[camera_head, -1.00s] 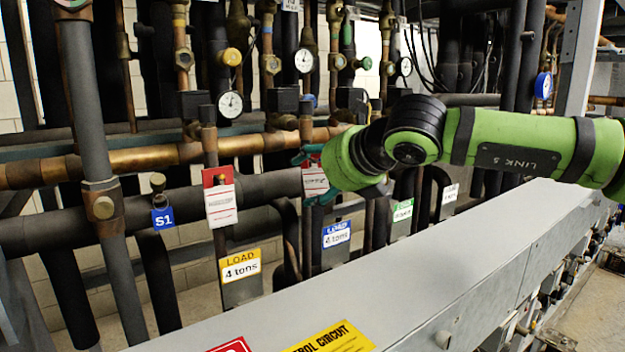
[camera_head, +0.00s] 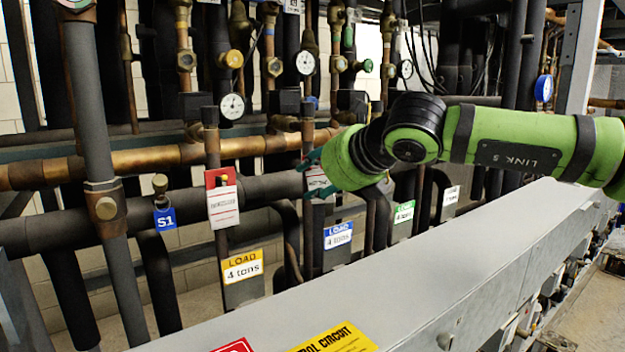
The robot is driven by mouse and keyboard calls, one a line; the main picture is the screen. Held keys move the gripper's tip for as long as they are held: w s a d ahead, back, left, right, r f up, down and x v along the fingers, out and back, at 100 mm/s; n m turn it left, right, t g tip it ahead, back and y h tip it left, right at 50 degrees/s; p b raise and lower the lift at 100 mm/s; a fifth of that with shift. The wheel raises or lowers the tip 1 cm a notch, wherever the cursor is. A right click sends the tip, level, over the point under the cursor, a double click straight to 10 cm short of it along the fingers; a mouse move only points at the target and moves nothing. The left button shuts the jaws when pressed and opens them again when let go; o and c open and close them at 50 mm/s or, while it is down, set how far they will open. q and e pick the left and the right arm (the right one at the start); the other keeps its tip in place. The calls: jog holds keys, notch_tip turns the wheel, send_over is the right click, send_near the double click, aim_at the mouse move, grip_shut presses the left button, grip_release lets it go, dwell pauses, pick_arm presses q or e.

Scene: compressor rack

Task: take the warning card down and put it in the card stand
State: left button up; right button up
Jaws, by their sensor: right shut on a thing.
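A card with a red top and white lower part (camera_head: 222,203) hangs in front of the dark pipe at left centre, clear of my grippers. The green wrist hides part of the fingers. My left gripper is not in view. I cannot make out a card stand.
Copper and black pipes, valves and gauges (camera_head: 231,106) crowd the space behind. Load labels (camera_head: 242,266) hang below the pipes. A long grey box (camera_head: 440,270) with yellow and red labels crosses the foreground; its top is mostly bare.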

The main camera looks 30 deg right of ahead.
aim_at(319, 186)
jog(key=shift+w+d+r, duration=0.1)
jog(key=shift+d+r, duration=0.15)
jog(key=shift+r, duration=0.15)
jog(key=shift+c, duration=0.2)
jog(key=shift+s+f+b, duration=0.15)
jog(key=shift+s+b, duration=0.05)
jog(key=shift+b, duration=0.35)
jog(key=shift+s+b, duration=0.3)
jog(key=shift+c, duration=1.4)
jog(key=shift+s, duration=0.2)
jog(key=shift+s+d+b, duration=0.15)
jog(key=shift+s, duration=0.4)
jog(key=shift+s+d+b, duration=0.15)
jog(key=shift+s, duration=0.35)
grip_shut()
